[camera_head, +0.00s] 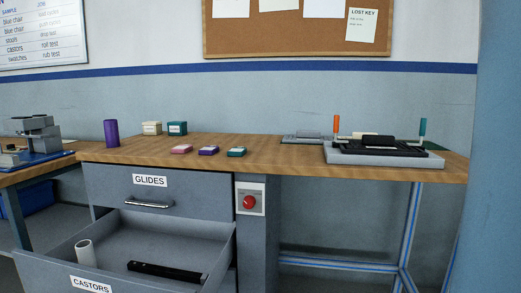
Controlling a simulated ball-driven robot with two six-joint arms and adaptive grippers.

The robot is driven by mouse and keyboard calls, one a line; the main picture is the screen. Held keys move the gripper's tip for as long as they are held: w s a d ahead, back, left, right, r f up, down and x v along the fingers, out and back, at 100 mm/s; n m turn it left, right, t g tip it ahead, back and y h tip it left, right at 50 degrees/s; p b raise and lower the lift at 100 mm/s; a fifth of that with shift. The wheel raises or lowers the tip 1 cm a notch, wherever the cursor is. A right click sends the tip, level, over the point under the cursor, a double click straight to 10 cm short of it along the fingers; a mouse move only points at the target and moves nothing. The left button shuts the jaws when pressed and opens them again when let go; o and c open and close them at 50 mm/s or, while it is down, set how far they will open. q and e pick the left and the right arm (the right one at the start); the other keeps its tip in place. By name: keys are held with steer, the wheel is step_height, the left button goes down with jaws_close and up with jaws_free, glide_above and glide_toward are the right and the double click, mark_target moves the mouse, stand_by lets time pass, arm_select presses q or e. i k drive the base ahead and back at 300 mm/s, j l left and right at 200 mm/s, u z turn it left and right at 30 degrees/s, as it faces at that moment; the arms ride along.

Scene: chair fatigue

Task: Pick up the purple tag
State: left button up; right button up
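The purple tag (208,151) is a small flat purple piece with a pale label. It lies on the wooden workbench (290,160) near its front edge. A pink tag (181,149) lies to its left and a teal tag (236,152) to its right, each apart from it. Neither of my grippers shows in the head view.
A purple cylinder (111,133) stands upright at the bench's left. Cream (151,128) and teal (177,128) boxes stand behind the tags. A grey fixture (385,150) stands at the right. The open castors drawer (150,240) juts out below the bench.

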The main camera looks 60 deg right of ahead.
mark_target(209, 151)
steer(key=z, duration=1.45)
steer(key=i+j, duration=0.15)
